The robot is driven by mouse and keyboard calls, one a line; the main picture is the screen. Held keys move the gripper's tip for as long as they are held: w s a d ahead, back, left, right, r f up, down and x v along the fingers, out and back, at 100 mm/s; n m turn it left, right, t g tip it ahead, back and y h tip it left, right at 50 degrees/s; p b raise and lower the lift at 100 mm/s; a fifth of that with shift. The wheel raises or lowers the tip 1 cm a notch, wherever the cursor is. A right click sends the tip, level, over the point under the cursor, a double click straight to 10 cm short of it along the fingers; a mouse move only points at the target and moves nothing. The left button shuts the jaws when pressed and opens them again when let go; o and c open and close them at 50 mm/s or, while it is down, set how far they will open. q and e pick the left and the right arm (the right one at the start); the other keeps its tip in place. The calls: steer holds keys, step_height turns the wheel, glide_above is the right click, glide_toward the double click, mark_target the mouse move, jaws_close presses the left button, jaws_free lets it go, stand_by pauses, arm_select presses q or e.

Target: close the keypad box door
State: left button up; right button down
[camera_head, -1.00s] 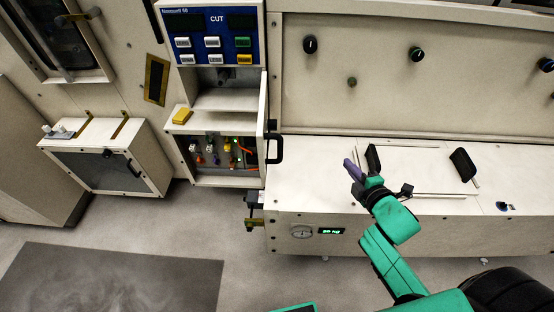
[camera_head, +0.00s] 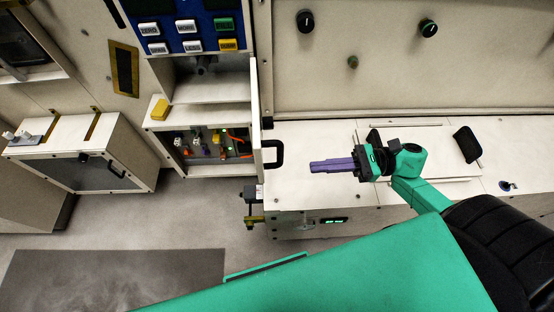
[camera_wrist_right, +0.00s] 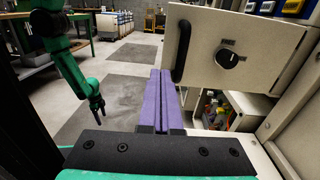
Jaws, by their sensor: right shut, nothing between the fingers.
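The keypad box has a blue panel (camera_head: 192,30) with white, green and yellow keys. Its door (camera_head: 256,110) stands open, seen nearly edge-on, with a black handle (camera_head: 273,154) facing right. In the right wrist view, the door's outer face (camera_wrist_right: 250,40) shows the handle (camera_wrist_right: 183,50) and a black knob. Coloured parts show inside the open lower compartment (camera_head: 205,146). My right gripper (camera_head: 314,166) is shut and empty, its purple fingers pointing left, to the right of the handle and apart from it. My left gripper (camera_wrist_right: 97,104) hangs in the right wrist view; its finger opening is unclear.
A white bench (camera_head: 300,135) with black grips lies under my right gripper. A yellow block (camera_head: 160,109) sits on the box's ledge. A low cabinet (camera_head: 85,165) stands at left. The floor in front holds a dark mat (camera_head: 110,280) and is otherwise clear.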

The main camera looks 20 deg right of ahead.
arm_select(q)
steer(key=r+p, duration=0.1)
steer(key=r, duration=0.1)
steer(key=w+r+p, duration=0.1)
steer(key=p, duration=0.1)
steer(key=shift+w+r, duration=0.1)
steer(key=shift+r, duration=0.25)
arm_select(e)
steer(key=x, duration=1)
steer(key=shift+w, duration=0.4)
steer(key=shift+f, duration=0.1)
steer(key=shift+a, duration=0.1)
